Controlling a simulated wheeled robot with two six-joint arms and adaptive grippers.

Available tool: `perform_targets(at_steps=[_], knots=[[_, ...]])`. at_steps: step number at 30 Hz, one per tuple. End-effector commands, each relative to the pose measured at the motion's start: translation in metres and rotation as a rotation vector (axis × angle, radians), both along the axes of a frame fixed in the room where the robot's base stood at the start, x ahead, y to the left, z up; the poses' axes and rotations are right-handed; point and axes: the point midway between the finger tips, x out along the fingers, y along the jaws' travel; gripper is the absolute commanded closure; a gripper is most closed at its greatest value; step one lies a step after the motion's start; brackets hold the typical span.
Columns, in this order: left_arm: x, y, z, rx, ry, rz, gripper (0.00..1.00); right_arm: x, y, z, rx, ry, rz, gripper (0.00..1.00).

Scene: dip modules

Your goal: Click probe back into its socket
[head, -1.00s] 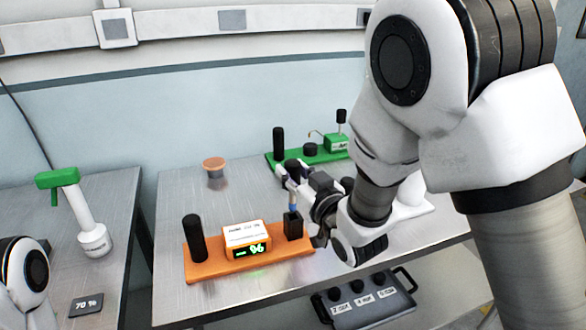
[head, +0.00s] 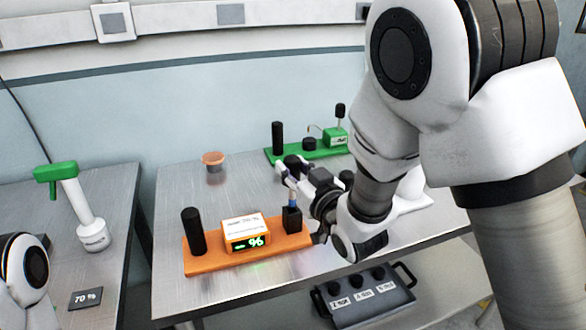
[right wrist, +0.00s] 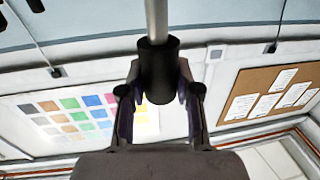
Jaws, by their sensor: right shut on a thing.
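My right gripper (head: 290,174) is above this socket, shut on the black handle of the probe (head: 292,162). In the right wrist view the probe's black handle (right wrist: 158,70) sits between the fingers, with its grey shaft running out of the top. In the head view a blue-grey piece shows just over the socket; I cannot tell whether the shaft is seated. My left gripper is not in view.
A green base (head: 322,154) with a black post and small box stands behind. A brown-lidded jar (head: 213,159) is at the back left. A grey case (head: 370,310) sits below.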

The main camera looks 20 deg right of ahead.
Motion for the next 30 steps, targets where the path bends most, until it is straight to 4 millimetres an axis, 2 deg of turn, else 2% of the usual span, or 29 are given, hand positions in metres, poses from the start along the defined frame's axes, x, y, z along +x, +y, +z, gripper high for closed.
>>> perform_targets(at_steps=[30], knots=[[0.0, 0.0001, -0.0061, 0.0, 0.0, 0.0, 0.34, 0.0005, 0.0001, -0.0057, 0.0, 0.0, 0.0, 1.0]])
